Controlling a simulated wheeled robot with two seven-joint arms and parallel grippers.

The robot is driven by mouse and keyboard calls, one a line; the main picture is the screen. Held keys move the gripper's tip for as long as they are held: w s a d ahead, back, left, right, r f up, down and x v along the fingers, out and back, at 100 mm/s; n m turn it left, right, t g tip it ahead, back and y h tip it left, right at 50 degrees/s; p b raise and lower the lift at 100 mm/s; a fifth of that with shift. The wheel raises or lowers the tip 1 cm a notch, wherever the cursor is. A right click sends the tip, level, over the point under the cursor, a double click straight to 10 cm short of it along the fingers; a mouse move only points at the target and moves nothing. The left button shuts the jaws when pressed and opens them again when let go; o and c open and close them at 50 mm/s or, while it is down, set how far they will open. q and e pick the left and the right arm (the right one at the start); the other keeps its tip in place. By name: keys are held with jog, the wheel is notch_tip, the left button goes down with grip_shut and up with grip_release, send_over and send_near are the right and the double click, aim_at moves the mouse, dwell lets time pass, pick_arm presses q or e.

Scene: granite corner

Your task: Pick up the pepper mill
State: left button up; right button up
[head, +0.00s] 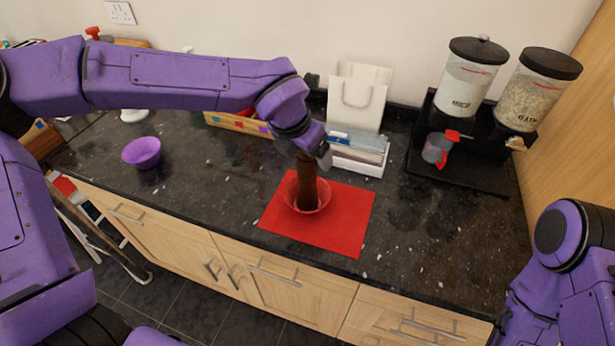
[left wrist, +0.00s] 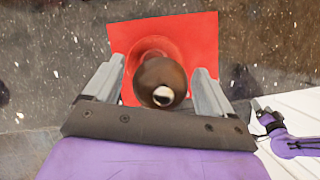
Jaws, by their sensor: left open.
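The dark brown pepper mill (head: 307,184) stands in a red bowl (head: 291,197) on a red mat (head: 277,222). In the left wrist view I look down on the mill's round top (left wrist: 160,84), with a pale spot on it; the red bowl (left wrist: 150,48) shows behind it. My left gripper (head: 316,158) is at the mill's upper part. Its open fingers (left wrist: 154,86) lie on either side of the mill, with a gap visible on each side. My right arm is at the right edge of the head view; its gripper end (left wrist: 262,112) shows small and unclear in the left wrist view.
A purple bowl (head: 142,152) stands at the left on the dark counter (head: 200,186). Behind the mill are a white paper bag (head: 358,95), a white card holder (head: 357,165) and a wooden box (head: 236,122). Two cereal dispensers (head: 465,78) stand on a black stand at the right.

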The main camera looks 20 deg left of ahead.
pick_arm(q)
jog(key=shift+s, duration=0.1)
jog(key=shift+c, duration=0.6)
grip_shut()
jog(key=shift+r, duration=0.1)
